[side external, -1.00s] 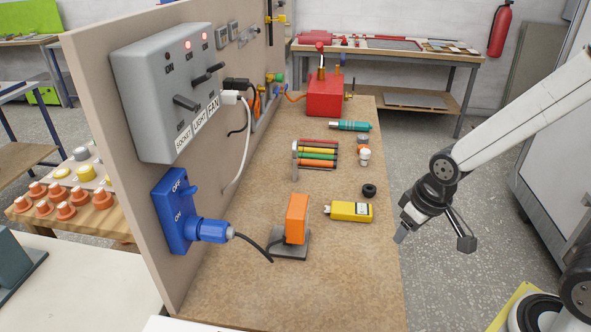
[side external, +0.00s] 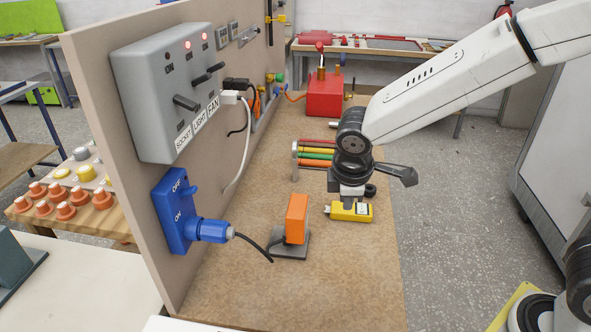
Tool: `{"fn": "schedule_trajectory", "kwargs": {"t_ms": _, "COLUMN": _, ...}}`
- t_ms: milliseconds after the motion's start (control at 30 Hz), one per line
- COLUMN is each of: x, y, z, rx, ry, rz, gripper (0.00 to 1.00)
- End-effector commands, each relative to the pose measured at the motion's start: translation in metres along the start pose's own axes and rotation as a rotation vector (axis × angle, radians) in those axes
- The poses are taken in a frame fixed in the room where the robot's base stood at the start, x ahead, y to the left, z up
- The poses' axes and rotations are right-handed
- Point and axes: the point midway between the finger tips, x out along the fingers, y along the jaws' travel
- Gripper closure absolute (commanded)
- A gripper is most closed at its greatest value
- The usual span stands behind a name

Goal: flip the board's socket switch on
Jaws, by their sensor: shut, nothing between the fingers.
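A grey switch box (side external: 140,95) is mounted on the upright board (side external: 120,165) at the left. It has three black levers above labels reading SOCKET, LIGHT and FAN. The socket lever (side external: 187,103) is the nearest one, and the lamp (side external: 166,57) above it is dark. The lamps above the light lever (side external: 203,77) and fan lever (side external: 215,67) glow red. My gripper (side external: 348,212) points down over the bench, just above or at a yellow tool (side external: 360,213), well right of the box. It is shut and empty; whether it touches the tool is unclear.
A blue switched socket (side external: 172,212) with a blue plug (side external: 210,231) is below the box. An orange block (side external: 297,218) on a dark base, a rack of coloured rods (side external: 316,152) and a red box (side external: 324,95) stand on the bench (side external: 330,280). The bench front is clear.

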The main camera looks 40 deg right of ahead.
Motion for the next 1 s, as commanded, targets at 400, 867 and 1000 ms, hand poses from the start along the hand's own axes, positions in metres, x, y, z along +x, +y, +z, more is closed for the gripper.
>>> {"fn": "schedule_trajectory", "kwargs": {"t_ms": 400, "x": -0.059, "y": 0.007, "z": -0.097, "rx": -0.521, "ry": -0.131, "rz": 0.254, "gripper": 1.0}}
{"fn": "schedule_trajectory", "kwargs": {"t_ms": 867, "x": -0.157, "y": -0.023, "z": -0.193, "rx": -0.899, "ry": -0.311, "rz": 0.605, "gripper": 1.0}}
{"fn": "schedule_trajectory", "kwargs": {"t_ms": 1000, "x": -0.192, "y": -0.041, "z": -0.216, "rx": -0.966, "ry": -0.37, "rz": 0.715, "gripper": 1.0}}
